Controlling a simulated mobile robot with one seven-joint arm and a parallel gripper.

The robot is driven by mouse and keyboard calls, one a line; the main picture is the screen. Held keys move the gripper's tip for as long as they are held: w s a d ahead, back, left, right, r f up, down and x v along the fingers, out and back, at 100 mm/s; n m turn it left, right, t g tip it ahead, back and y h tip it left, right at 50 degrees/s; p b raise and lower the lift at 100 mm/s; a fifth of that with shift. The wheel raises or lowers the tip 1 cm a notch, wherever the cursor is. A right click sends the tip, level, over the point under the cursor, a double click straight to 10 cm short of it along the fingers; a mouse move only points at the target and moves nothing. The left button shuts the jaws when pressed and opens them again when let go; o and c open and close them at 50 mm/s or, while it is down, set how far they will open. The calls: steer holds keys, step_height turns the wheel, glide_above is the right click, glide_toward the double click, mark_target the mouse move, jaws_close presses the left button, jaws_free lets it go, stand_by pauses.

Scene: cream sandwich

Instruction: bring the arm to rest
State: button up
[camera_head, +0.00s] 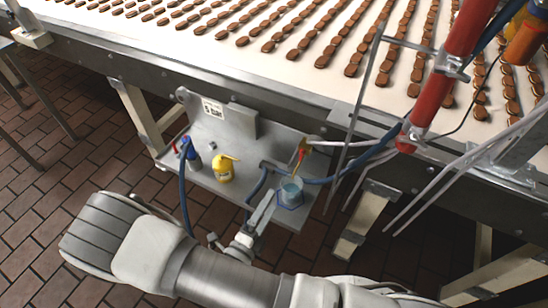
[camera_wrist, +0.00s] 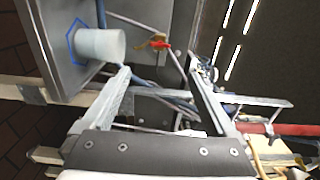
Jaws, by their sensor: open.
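My gripper (camera_head: 262,214) is in front of the metal shelf below the conveyor, near the shelf's front edge. In the wrist view my gripper (camera_wrist: 160,72) has its two fingers spread wide, with nothing held between them. My arm stretches across the bottom of the head view. A pale blue cup (camera_head: 291,191) stands on the shelf close to the fingers, within a blue outline. The cup (camera_wrist: 101,46) also shows in the wrist view, beside the left finger and apparently apart from it.
A red and yellow handle (camera_head: 301,155) and blue hoses hang nearby. The conveyor (camera_head: 230,60) carries rows of cookies above. Red pipes (camera_head: 433,100) stand at right. Brick floor lies left.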

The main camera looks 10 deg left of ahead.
steer(key=d+r+m+g+h+p, duration=0.1)
steer(key=d+r+m+g+h, duration=0.1)
steer(key=d+r+m+g, duration=0.95)
steer(key=d+r+m+g+h+p, duration=0.15)
steer(key=d+r+m+g, duration=0.4)
steer(key=m, duration=1.05)
steer(key=s+d+r+m+t+y, duration=0.2)
steer(key=r+m+y, duration=0.3)
steer(key=r+m, duration=0.4)
steer(key=s+d+r+m+t+y, duration=0.2)
steer(key=s+r+m+t+y, duration=0.1)
steer(key=r+m, duration=0.7)
steer(key=s+m+y, duration=0.1)
steer(key=s+m, duration=0.1)
steer(key=m, duration=0.1)
steer(key=shift+m+t+y, duration=0.3)
steer(key=shift+m+y, duration=0.05)
stand_by(0.8)
